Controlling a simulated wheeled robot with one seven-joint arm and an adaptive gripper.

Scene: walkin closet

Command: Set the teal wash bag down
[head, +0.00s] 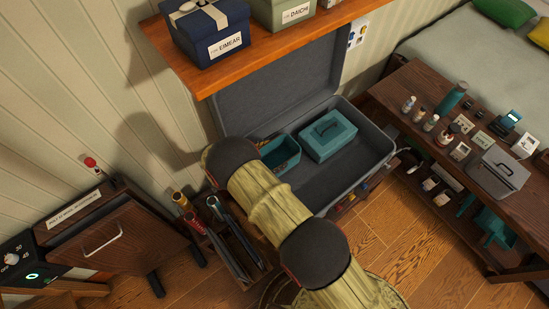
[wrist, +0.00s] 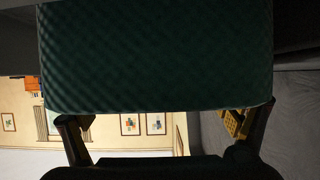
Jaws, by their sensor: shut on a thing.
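The teal wash bag (wrist: 155,55) fills the upper middle of the wrist view, dark and finely textured. My gripper (wrist: 165,125) is shut on it, with one finger at each side of its lower edge. In the head view my arm hides most of the gripper; a bit of yellow shows by the left end of the open grey suitcase (head: 375,152). A teal shape (head: 283,158) there, partly behind my arm, looks like the held bag, but I cannot tell whether it touches the suitcase floor.
A wooden shelf (head: 260,52) with gift boxes overhangs the suitcase's left and back. A dark wooden bench (head: 440,85) with bottles and small items stands at right. A rack of tubes (head: 228,240) stands at lower left. Bare suitcase floor (head: 318,183) shows in front of the teal case.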

